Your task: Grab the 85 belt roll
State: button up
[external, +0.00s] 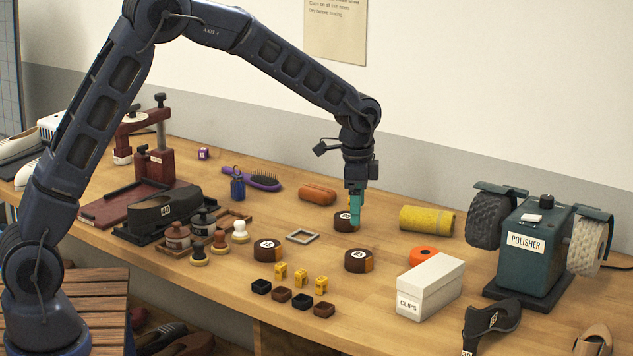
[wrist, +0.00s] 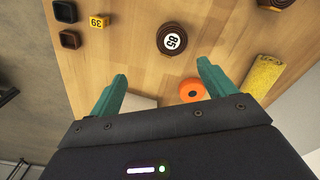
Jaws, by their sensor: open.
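The 85 belt roll (wrist: 172,40) is a dark brown disc with a white 85 label, lying flat on the wooden table in the wrist view. From its neighbours it appears to be the front right roll (external: 358,261) in the external view, where its label is too small to read surely. My gripper (external: 355,208) points down above the table, open and empty. Its teal fingers (wrist: 163,84) are apart in the wrist view, with the 85 roll beyond them, above the gap. Externally, the fingers partly cover another brown roll (external: 344,226).
A third brown roll (external: 268,251) lies left. An orange ring (external: 431,254) and white CLIPS box (external: 430,288) stand right of the front right roll. A yellow roll (external: 427,218), small yellow blocks (external: 300,277), dark cups (external: 302,302) and a polisher (external: 525,250) are around.

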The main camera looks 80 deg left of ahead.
notch_tip(320, 180, down, 3)
jog(key=w+a, duration=0.2)
send_over(360, 254)
jog(key=f, duration=0.5)
jog(key=shift+d+f, duration=0.25)
jog(key=shift+d, duration=0.05)
jog(key=shift+a+f, duration=0.15)
jog(key=shift+f, duration=1.2)
jog(key=shift+a+f, duration=0.1)
jog(key=shift+f, duration=1.25)
jog(key=c, duration=1.1)
jog(key=shift+r, duration=0.15)
